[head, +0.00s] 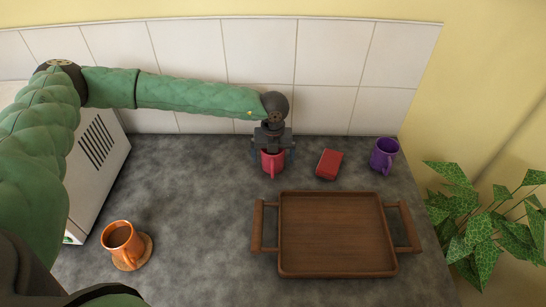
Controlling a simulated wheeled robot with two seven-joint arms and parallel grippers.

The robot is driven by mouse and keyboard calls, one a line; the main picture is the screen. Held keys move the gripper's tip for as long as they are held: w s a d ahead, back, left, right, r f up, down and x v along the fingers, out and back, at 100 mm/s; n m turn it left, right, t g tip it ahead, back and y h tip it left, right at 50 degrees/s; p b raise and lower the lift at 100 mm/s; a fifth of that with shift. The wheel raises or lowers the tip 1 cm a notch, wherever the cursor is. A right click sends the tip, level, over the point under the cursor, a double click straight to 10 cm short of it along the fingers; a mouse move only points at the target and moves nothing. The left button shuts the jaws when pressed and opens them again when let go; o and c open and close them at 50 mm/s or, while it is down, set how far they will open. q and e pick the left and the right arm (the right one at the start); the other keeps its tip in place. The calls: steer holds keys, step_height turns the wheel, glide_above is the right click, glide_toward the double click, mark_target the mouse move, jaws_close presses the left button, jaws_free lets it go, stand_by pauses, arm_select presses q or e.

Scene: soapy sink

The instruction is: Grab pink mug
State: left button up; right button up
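The pink mug (272,164) stands upright on the grey counter near the tiled wall, with its handle toward the front. My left gripper (273,152) points down over it, with its fingers on either side of the mug's upper part. The gripper hides part of the mug's rim. I cannot tell whether the fingers press on the mug or stand just clear of it. My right gripper is not in view.
A red block-like object (329,164) and a purple mug (384,156) stand to the right. A wooden tray (262,228) lies in front. An orange mug (118,238) sits on a round coaster at front left. A white appliance (97,165) stands at left. The counter's middle left is clear.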

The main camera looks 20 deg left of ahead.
arm_select(q)
steer(key=shift+f, duration=0.1)
steer(key=c, duration=1.3)
